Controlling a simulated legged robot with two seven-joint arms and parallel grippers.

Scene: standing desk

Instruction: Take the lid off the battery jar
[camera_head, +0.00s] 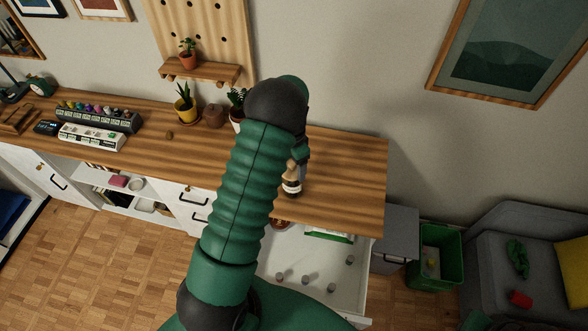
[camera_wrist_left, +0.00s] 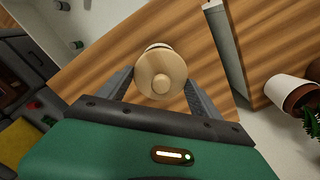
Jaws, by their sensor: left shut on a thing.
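The battery jar (camera_head: 292,186) stands on the wooden desk top, small and dark with a pale band. Its round wooden lid (camera_wrist_left: 160,74) with a central knob is seen from above in the left wrist view. In the head view the lid (camera_head: 292,166) shows as a tan shape over the jar. My left gripper (camera_wrist_left: 158,88) is shut on the lid, one finger on each side. My left arm hides part of the gripper in the head view. I cannot tell whether there is a gap between lid and jar. My right gripper is not in view.
An open white drawer (camera_head: 318,262) below the desk holds several small cylinders and a green-and-white packet (camera_head: 328,236). Potted plants (camera_head: 186,104) and a power strip (camera_head: 92,137) stand further left. The desk (camera_head: 352,170) is clear to the jar's right. A green bin (camera_head: 440,262) stands on the floor.

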